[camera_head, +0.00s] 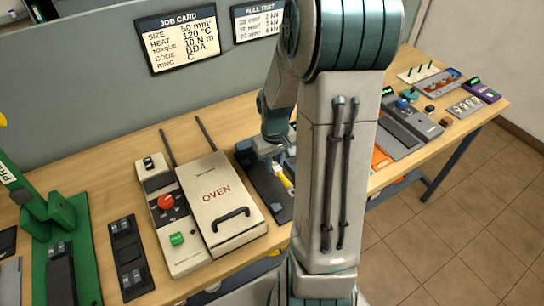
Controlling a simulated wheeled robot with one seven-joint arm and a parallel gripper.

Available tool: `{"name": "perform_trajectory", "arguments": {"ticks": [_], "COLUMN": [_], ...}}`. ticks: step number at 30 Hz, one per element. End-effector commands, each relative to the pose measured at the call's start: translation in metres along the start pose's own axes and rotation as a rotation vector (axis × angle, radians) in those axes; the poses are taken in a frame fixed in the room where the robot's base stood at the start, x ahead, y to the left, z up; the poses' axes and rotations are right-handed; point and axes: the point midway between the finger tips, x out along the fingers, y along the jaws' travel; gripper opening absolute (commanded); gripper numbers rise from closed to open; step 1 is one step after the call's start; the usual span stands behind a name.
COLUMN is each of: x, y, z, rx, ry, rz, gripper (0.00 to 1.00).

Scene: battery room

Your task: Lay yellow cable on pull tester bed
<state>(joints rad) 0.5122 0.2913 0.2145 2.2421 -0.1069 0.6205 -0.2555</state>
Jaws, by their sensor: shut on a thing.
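My gripper (277,158) is lowered over a dark flat device right of the oven, partly hidden by my arm. It is shut on the yellow cable (285,179), of which only a short yellow piece shows just below the fingers. The dark device (262,178), which looks like the pull tester bed, lies under and beside the gripper. I cannot tell whether the cable touches the bed. The rest of the cable and the bed's right part are hidden behind my arm.
The cream oven (218,200) stands left of the dark device. A control box (168,215) with red and green buttons is beside it, and a green press (50,210) is at far left. Several instruments, including a grey unit (410,120), occupy the table's right side.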

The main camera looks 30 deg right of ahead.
Motion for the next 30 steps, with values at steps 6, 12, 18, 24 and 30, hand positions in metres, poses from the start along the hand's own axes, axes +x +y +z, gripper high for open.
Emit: {"name": "perform_trajectory", "arguments": {"ticks": [6,12,18,24,30], "x": [0.019,0.039,0.052,0.054,0.054], "y": [0.0,0.0,0.001,0.001,0.001], "z": [0.0,0.0,0.0,0.0,0.0], "rx": [0.0,0.001,0.002,0.002,0.002], "ry": [-0.001,-0.001,0.0,0.0,0.0], "rz": [0.0,0.0,0.0,0.0,0.0], "gripper": [0.0,0.0,0.0,0.0,0.0]}}
